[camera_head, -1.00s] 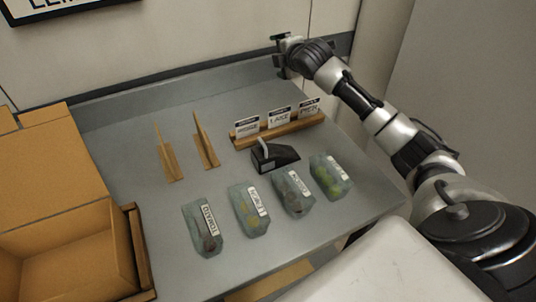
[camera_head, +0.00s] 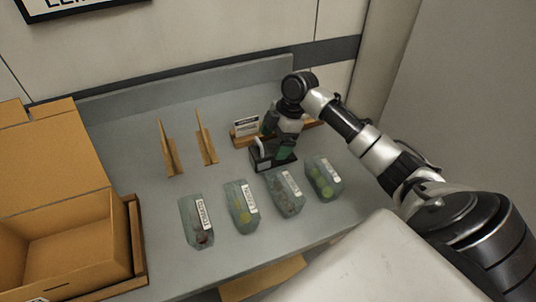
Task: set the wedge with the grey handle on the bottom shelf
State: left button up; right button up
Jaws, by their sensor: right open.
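The black wedge with the grey handle (camera_head: 262,160) stands on the grey tabletop, in front of the wooden card holder. My right gripper (camera_head: 277,145) is over it, pointing down, with its fingers open around or just beside the handle; the arm's wrist hides part of the wedge and I cannot tell whether the fingers touch it. Part of a wooden shelf or board (camera_head: 262,279) shows below the table's front edge; I cannot tell if it is the bottom shelf. My left gripper is not in view.
Several clear labelled packs (camera_head: 242,212) lie in a row in front of the wedge. Two wooden dividers (camera_head: 168,155) stand to its left. An open cardboard box (camera_head: 75,240) fills the left side. The card holder (camera_head: 243,137) is partly hidden behind my gripper.

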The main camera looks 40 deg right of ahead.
aim_at(268, 148)
jog(key=x, duration=0.3)
jog(key=p+x, duration=0.1)
jog(key=shift+w+d+f, duration=0.25)
jog(key=shift+w+f, duration=0.05)
jog(key=shift+w, duration=0.05)
jog(key=shift+a+f, duration=0.15)
jog(key=shift+f, duration=0.35)
jog(key=c, duration=1.3)
jog(key=shift+c, duration=0.2)
jog(key=shift+w+r, duration=0.1)
jog(key=shift+r, duration=0.05)
jog(key=shift+r, duration=0.6)
notch_tip(268, 148, up, 3)
jog(key=shift+b, duration=0.45)
jog(key=s+d+r, duration=0.1)
jog(key=s+r, duration=0.2)
jog(key=s, duration=0.2)
jog(key=s+r+b, duration=0.1)
jog(key=s+r, duration=0.2)
jog(key=s, duration=0.3)
jog(key=shift+s+d+r, duration=0.3)
jog(key=shift+d, duration=0.1)
